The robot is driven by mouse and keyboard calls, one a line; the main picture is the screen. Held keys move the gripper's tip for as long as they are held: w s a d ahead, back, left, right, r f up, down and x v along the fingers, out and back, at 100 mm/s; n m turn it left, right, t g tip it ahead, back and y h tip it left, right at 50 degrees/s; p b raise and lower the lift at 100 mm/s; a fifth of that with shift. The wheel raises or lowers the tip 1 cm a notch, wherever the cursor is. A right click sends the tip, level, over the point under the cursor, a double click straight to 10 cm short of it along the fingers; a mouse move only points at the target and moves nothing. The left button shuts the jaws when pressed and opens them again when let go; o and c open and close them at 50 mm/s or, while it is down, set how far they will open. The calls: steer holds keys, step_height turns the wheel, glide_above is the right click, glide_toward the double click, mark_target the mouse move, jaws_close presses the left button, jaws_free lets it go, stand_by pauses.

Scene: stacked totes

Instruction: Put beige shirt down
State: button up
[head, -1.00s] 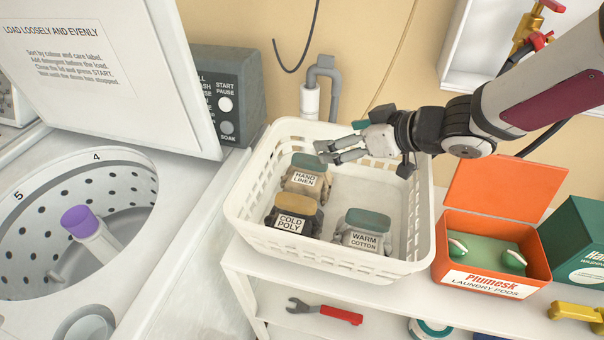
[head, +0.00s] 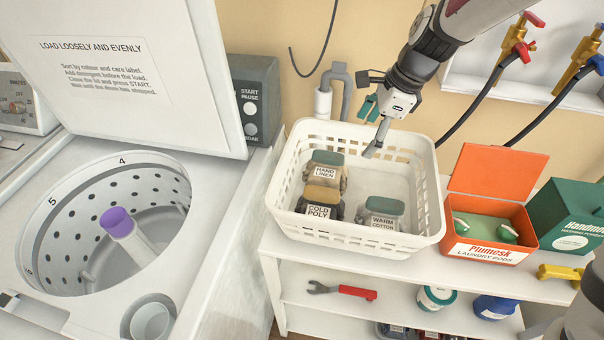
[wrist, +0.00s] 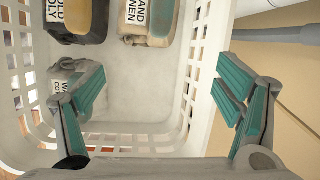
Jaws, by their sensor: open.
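Three folded bundles lie in the white basket (head: 345,236). The beige-tan one with a green top, labelled HAND LINEN (head: 325,177), is at the left and also shows at the top of the wrist view (wrist: 152,25). COLD POLY (head: 320,204), with a mustard top, is beside it in front. The greyish WARM COTTON (head: 382,213) is at the front right; in the wrist view (wrist: 72,80) my left finger partly covers it. My gripper (head: 371,130) is over the basket's back part, pointing down. In the wrist view its teal-padded fingers (wrist: 160,92) are spread and empty.
The washer drum (head: 110,220) is open at the left, with a purple-topped agitator inside. An orange laundry pod box (head: 490,252) stands right of the basket. Pipe and wall are close behind the basket. The basket's back right floor is bare.

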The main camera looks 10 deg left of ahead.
steer(key=s+a+m+g+y, duration=0.1)
steer(key=a+m, duration=0.1)
steer(key=a, duration=0.1)
glide_toward(325, 169)
steer(key=x, duration=0.2)
steer(key=shift+a+f, duration=0.15)
steer(key=shift+f, duration=0.15)
steer(key=shift+p+x, duration=0.5)
steer(key=shift+x, duration=2.55)
steer(key=c, duration=1.7)
